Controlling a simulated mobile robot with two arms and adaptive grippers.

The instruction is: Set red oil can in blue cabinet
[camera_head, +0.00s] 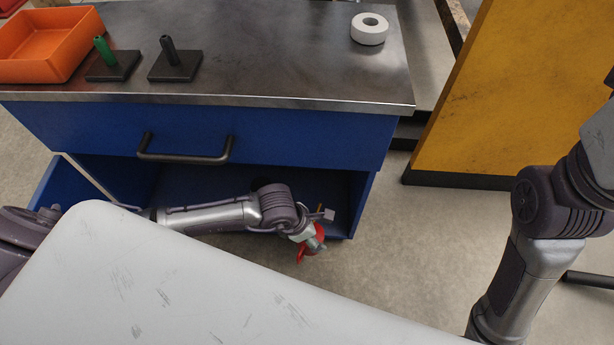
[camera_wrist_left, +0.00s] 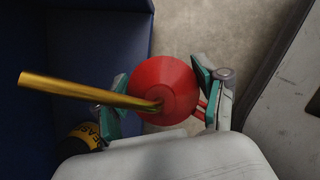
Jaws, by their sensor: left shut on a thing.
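The red oil can (camera_head: 301,256) is held by my left gripper (camera_head: 317,236) at the front right of the blue cabinet (camera_head: 300,140). In the left wrist view the red oil can (camera_wrist_left: 166,84) sits between the teal-padded fingers of my left gripper (camera_wrist_left: 160,92), with its gold spout pointing left. The blue cabinet (camera_wrist_left: 105,30) fills the left of that view. The cabinet's lower compartment is open at the front, below a drawer with a dark handle. The can appears at or just outside the opening. My right gripper is out of frame.
A yellow and black container (camera_wrist_left: 84,137) stands at the lower left of the wrist view. The metal cabinet top (camera_head: 240,60) holds an orange bin (camera_head: 40,72), two dark peg stands and a white tape roll (camera_head: 369,29). A yellow panel (camera_head: 510,100) stands right; floor between is clear.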

